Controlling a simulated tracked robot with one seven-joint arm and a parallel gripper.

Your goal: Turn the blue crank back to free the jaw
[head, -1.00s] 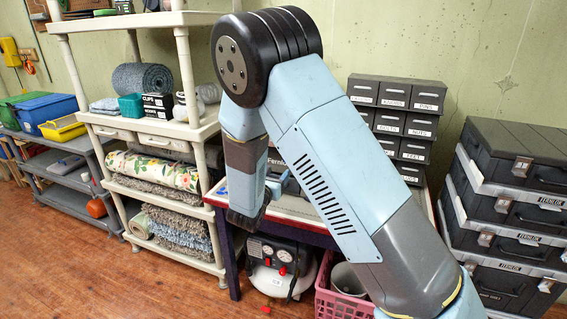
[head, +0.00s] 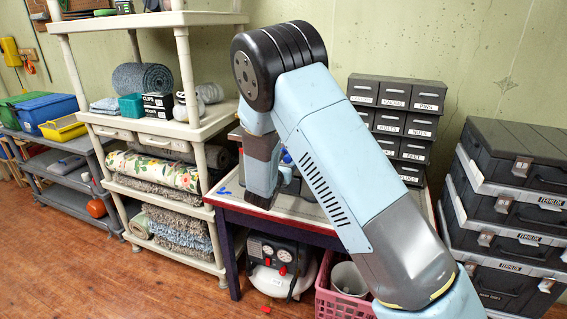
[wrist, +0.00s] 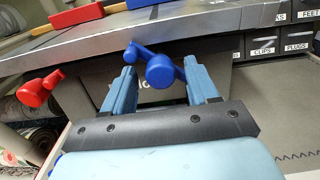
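The blue crank (wrist: 160,72) shows in the wrist view, with a thick rounded part and a smaller end up to the left, against the front of a grey metal fixture (wrist: 80,58). My gripper (wrist: 158,66) is open, one finger on each side of the crank's thick part. Gaps show between that part and the fingers, and I see no clear contact. A red crank (wrist: 38,90) is at the left, outside the fingers. In the head view my arm hides most of the fixture and my fingers; a small bit of blue (head: 286,157) shows beside my wrist. The jaw cannot be made out clearly.
On the fixture lie a red block (wrist: 76,15) on a yellow bar and a blue piece. Labelled drawers (head: 400,125) stand behind the table (head: 310,228). Stacked dark cases (head: 515,200) stand right, shelves (head: 160,130) left. A compressor (head: 275,265) and pink crate (head: 335,305) are below.

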